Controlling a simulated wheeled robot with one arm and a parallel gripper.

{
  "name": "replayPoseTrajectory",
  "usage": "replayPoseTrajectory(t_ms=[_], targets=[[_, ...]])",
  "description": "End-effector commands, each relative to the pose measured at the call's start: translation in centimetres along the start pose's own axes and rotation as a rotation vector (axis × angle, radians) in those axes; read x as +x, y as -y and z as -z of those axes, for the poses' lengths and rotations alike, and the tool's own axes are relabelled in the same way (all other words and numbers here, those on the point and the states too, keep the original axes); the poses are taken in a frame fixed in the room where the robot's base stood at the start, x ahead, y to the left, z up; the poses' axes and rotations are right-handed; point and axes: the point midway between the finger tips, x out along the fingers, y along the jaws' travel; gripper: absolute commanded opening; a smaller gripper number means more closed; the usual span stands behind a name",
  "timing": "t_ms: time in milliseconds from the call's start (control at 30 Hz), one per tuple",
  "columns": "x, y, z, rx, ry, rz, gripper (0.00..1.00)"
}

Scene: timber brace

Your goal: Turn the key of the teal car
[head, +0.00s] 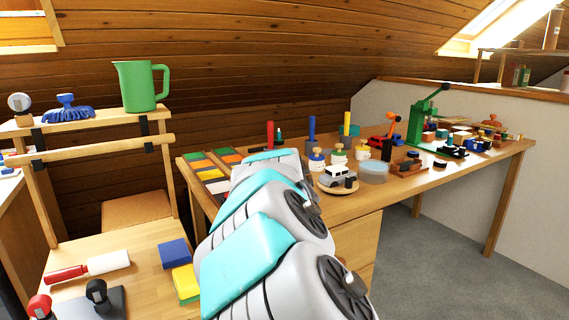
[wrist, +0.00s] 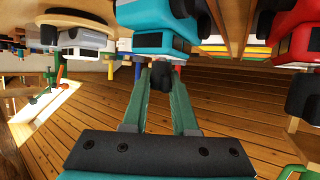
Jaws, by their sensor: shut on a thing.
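The teal car (wrist: 158,28) shows upside down at the top middle of the wrist view, with dark wheels and a dark window. My gripper (wrist: 161,78) has its two green fingers closed on a small black piece, the key (wrist: 161,76), just beside the car body. How far the key is turned cannot be told. In the head view my arm hides the gripper and the teal car.
A white car (head: 338,176) stands on a round wooden disc, also seen in the wrist view (wrist: 80,40). A red car (wrist: 301,45) is close on the other side. Small jars (head: 316,159) and a green press (head: 420,125) stand on the long bench.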

Motion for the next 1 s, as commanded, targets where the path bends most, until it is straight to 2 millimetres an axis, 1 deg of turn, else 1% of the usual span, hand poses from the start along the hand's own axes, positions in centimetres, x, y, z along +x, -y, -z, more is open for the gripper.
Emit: replayPoseTrajectory(t_ms=[67, 533, 1000], targets=[[-0.04, -0.24, 0.37, 0.009, -0.005, -0.040, 0.00], [0.08, -0.13, 0.09, 0.101, -0.002, -0.252, 0.00], [0.10, -0.07, 0.12, 0.173, -0.001, -0.415, 0.00]])
